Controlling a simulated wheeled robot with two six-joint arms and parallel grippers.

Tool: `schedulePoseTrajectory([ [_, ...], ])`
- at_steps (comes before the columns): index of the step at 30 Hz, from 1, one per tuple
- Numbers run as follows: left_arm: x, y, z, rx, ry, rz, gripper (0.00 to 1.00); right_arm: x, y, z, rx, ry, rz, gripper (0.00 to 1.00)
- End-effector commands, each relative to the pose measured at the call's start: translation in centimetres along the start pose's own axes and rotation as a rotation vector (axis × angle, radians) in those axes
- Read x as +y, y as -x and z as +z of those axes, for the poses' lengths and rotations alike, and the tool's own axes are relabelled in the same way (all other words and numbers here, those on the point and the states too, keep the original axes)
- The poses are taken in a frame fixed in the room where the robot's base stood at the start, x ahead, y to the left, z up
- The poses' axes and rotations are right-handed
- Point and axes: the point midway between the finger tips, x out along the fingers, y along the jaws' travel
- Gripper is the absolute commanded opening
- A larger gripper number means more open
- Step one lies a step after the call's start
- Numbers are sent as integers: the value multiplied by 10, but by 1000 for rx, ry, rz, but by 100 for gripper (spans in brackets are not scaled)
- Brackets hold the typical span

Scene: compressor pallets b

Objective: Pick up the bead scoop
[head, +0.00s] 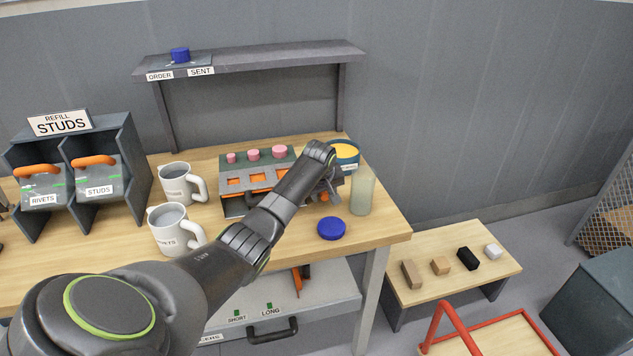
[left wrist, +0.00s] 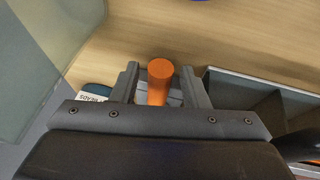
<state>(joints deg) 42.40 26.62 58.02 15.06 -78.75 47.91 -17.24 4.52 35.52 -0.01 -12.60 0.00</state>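The bead scoop shows as an orange round handle (left wrist: 160,76) in the left wrist view; a small orange bit (head: 323,196) also shows beside my gripper in the head view. The rest of the scoop is hidden. My left gripper (left wrist: 163,88) is open, with one finger on each side of the handle and a visible gap. In the head view my left gripper (head: 328,188) is over the bench's right part, in front of the teal tub (head: 346,164) of yellow beads. The tub's label (left wrist: 93,97) shows in the left wrist view. My right gripper is not in view.
A frosted cup (head: 362,192) stands close right of my gripper, and a blue lid (head: 331,229) lies in front. A grey tray unit (head: 234,206) with orange compartments and pink knobs is left. Two mugs (head: 176,230) (head: 175,186) stand further left.

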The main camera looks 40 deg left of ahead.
Motion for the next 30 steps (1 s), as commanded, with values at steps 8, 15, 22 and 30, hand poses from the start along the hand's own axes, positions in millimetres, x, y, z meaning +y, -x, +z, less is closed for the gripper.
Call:
schedulePoseTrajectory([
  [8,0,0,0,0,0,0,4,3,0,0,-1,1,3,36],
  [15,0,1,-1,1,0,0,0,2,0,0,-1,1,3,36],
  [22,6,25,-12,6,0,4,0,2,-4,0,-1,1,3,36],
  [30,16,72,-31,4,1,3,0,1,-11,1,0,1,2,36],
])
